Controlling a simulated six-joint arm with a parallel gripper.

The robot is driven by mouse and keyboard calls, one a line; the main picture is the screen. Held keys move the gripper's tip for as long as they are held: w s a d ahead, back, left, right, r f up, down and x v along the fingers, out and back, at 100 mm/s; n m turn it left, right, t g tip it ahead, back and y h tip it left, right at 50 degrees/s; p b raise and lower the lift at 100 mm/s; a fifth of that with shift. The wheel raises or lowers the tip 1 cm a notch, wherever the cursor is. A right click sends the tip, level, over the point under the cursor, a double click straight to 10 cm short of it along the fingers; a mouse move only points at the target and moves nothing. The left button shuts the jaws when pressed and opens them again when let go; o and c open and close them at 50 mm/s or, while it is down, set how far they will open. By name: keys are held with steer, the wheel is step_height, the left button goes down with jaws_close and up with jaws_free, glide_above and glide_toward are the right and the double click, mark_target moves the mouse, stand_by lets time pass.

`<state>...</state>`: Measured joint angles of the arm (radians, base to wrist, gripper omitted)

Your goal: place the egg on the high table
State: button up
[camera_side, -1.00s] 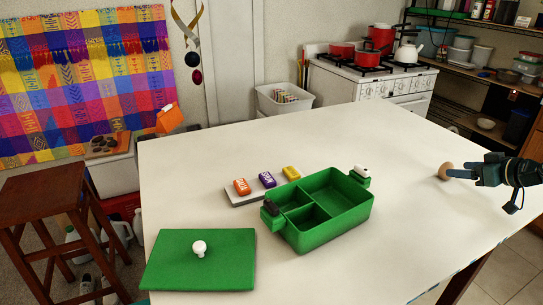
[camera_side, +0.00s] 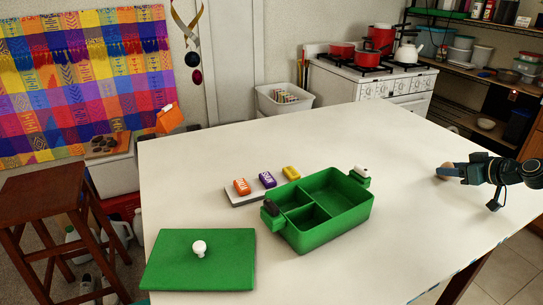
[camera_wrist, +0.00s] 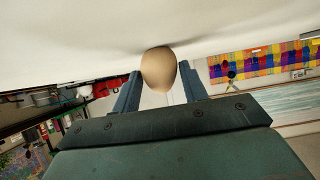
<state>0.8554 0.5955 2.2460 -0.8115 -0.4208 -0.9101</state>
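The brown egg (camera_side: 446,170) rests on the white table (camera_side: 400,230) near its right edge. My gripper (camera_side: 447,174) is low over the table, and its near finger hides part of the egg in the side view. In the wrist view, the egg (camera_wrist: 158,68) sits between the two blue fingertips, one on each side. The fingers look spread around the egg; whether they touch it I cannot tell. A tall brown wooden stool or high table (camera_side: 55,184) stands left of the white table, its top bare.
A green divided box (camera_side: 345,214) stands mid-table, with its green lid (camera_side: 195,275) lying at front left. Orange, purple and yellow blocks (camera_side: 267,180) sit behind the box. The right half of the table is clear around the egg.

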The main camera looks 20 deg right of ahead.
steer(key=c, duration=0.6)
steer(key=shift+r, duration=0.1)
step_height(320, 180, up, 20)
steer(key=shift+f, duration=0.1)
stand_by(0.5)
stand_by(0.4)
